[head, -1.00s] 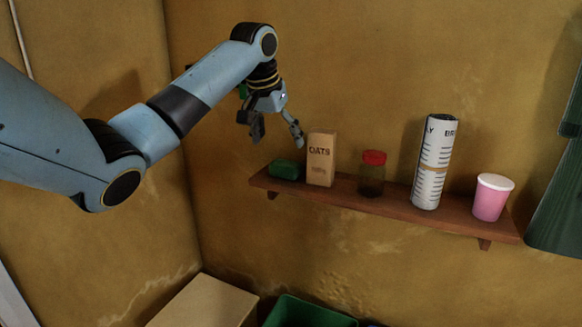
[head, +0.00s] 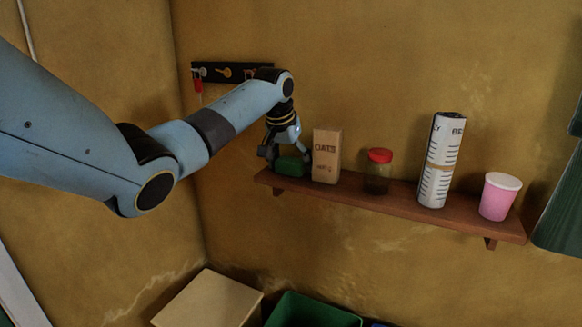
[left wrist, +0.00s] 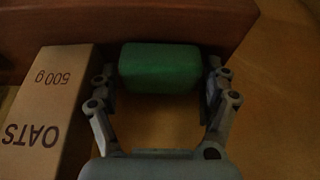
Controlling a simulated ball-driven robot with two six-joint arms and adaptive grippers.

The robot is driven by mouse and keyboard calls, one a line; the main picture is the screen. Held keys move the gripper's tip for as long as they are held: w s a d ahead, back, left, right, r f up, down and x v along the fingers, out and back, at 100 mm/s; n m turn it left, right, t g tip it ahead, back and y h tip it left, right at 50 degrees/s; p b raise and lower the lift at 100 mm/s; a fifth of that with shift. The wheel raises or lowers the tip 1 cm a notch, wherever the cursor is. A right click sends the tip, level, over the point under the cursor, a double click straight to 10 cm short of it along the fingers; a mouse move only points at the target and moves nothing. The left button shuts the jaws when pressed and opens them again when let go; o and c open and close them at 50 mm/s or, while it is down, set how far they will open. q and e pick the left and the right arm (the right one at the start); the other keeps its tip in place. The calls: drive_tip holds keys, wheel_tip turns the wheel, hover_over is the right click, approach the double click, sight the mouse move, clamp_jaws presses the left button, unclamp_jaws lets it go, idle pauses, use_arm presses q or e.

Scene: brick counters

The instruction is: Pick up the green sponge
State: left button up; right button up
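The green sponge (head: 290,167) lies on the left end of the wooden shelf (head: 400,203), just left of the oats box (head: 327,156). My left gripper (head: 287,158) is lowered over the sponge from above. In the left wrist view the sponge (left wrist: 160,68) sits between the fingertips of my left gripper (left wrist: 163,82), which are spread apart at its two sides. A small gap seems to show at each side; contact is hard to tell. The oats box (left wrist: 45,110) stands close beside one finger. My right gripper is in no view.
A red-lidded jar (head: 377,172), a rolled paper (head: 440,160) and a pink cup (head: 499,197) stand further right on the shelf. A key rack (head: 232,72) hangs on the wall behind my arm. A green bin (head: 312,312) and a cardboard box (head: 208,300) are below.

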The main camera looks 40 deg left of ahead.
sight(291, 160)
use_arm(q)
drive_tip(key=c, duration=0.6)
drive_tip(key=shift+o, duration=0.2)
wheel_tip(291, 160, up, 18)
drive_tip(key=shift+b, duration=0.4)
